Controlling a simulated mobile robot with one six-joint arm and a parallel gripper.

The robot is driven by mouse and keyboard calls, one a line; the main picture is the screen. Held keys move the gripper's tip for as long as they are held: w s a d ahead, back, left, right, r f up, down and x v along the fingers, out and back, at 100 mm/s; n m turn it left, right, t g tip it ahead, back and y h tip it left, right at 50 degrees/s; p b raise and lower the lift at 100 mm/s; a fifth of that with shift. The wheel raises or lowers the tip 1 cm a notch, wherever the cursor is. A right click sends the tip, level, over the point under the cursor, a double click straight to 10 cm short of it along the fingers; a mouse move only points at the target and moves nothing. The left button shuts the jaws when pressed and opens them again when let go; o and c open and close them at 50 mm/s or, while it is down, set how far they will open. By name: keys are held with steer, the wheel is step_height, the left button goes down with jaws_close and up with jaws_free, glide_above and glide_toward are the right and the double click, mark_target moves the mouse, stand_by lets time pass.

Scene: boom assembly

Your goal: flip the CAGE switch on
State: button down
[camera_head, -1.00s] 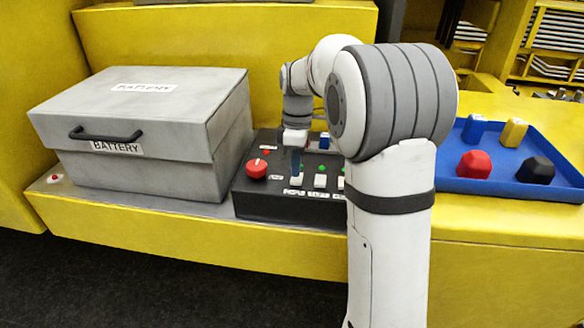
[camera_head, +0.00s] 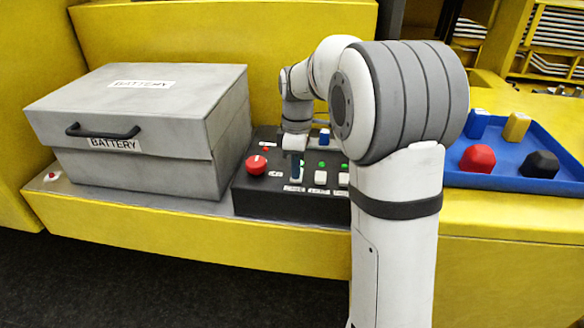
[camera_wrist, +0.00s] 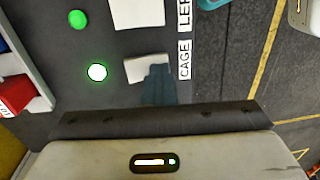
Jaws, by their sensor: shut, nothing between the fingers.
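The black control panel (camera_head: 262,205) stands beside the grey battery box. My gripper (camera_head: 296,172) is shut and empty, pointing down at the leftmost switch of the panel's front row. In the wrist view the white CAGE switch (camera_wrist: 140,68) lies beside its CAGE label (camera_wrist: 185,60). The dark fingertips (camera_wrist: 157,85) overlap the switch's lower part in that picture and seem to touch it. The green lamp (camera_wrist: 97,72) beside this switch glows with a bright, whitish centre. The neighbouring green lamp (camera_wrist: 78,19) looks plain green, without that glow.
Other white switches (camera_head: 321,177) stand just right of my gripper. A red knob (camera_head: 256,165) is on the panel's left. The battery box (camera_head: 140,140) rises close to the left. A blue tray (camera_head: 500,182) with coloured blocks lies to the right.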

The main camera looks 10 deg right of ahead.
steer(key=shift+w+d, duration=0.1)
steer(key=shift+w+d+r+p, duration=0.2)
steer(key=shift+w+p, duration=0.4)
steer(key=shift+w, duration=0.05)
steer(key=shift+r, duration=0.15)
step_height(320, 180, up, 14)
steer(key=s+p, duration=0.1)
steer(key=shift+s+a+f, duration=0.2)
steer(key=shift+s+a, duration=0.1)
